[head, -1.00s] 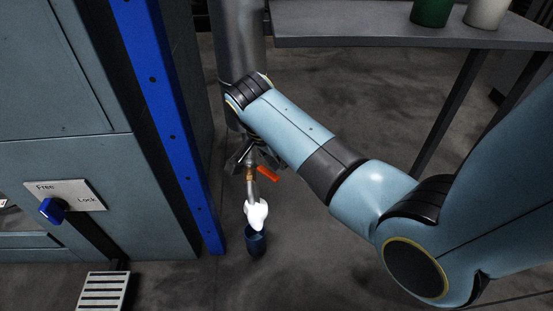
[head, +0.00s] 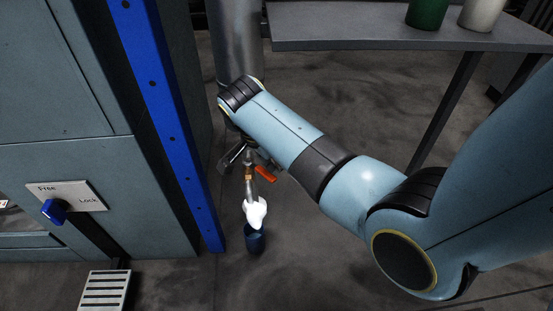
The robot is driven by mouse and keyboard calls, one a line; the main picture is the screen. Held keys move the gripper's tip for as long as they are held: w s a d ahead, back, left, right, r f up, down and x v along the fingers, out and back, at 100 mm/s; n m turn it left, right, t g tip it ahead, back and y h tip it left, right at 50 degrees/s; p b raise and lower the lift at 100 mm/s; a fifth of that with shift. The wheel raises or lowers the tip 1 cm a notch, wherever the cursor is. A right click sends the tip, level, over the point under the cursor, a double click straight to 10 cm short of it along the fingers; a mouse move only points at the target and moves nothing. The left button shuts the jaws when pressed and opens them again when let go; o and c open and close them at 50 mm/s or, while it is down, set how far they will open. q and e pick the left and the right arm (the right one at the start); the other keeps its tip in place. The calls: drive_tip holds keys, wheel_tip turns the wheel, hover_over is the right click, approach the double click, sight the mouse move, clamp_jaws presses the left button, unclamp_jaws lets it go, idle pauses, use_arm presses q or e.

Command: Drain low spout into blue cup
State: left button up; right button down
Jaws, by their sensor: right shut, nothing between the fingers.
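The low spout (head: 250,184) is a metal pipe with a brass fitting near the foot of a grey vertical pipe (head: 238,45). A red-orange lever (head: 266,173) sticks out to its right. White steam or fluid (head: 255,212) shows at the spout's mouth. The blue cup (head: 255,238) stands on the floor right below it; the white partly covers its opening. My right gripper (head: 234,162) is just left of and above the spout, shut and empty, partly hidden behind my forearm. I cannot tell whether it touches the lever or pipe. My left gripper is out of view.
A blue upright post (head: 165,120) and teal cabinet stand at the left, with a blue Free/Lock knob (head: 54,210). A grey table (head: 390,28) at the back right holds a green cup (head: 427,12) and a white cup (head: 480,14). Floor right of the blue cup is clear.

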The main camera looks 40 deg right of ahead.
sight(269, 177)
drive_tip(key=a+m+p, duration=0.1)
drive_tip(key=m, duration=0.1)
drive_tip(key=a+m+g+p, duration=0.1)
drive_tip(key=a+m, duration=0.1)
drive_tip(key=shift+s+r+m+g+p, duration=0.15)
drive_tip(key=shift+s+m+g+p, duration=0.15)
drive_tip(key=shift+s+p, duration=0.1)
drive_tip(key=shift+a, duration=0.25)
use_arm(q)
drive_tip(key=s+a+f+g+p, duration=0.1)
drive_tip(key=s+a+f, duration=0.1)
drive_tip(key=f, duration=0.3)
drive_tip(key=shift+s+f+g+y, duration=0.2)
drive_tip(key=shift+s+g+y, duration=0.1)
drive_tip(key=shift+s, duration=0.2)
use_arm(e)
drive_tip(key=shift+a, duration=0.8)
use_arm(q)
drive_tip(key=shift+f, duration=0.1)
use_arm(e)
drive_tip(key=shift+a, duration=0.1)
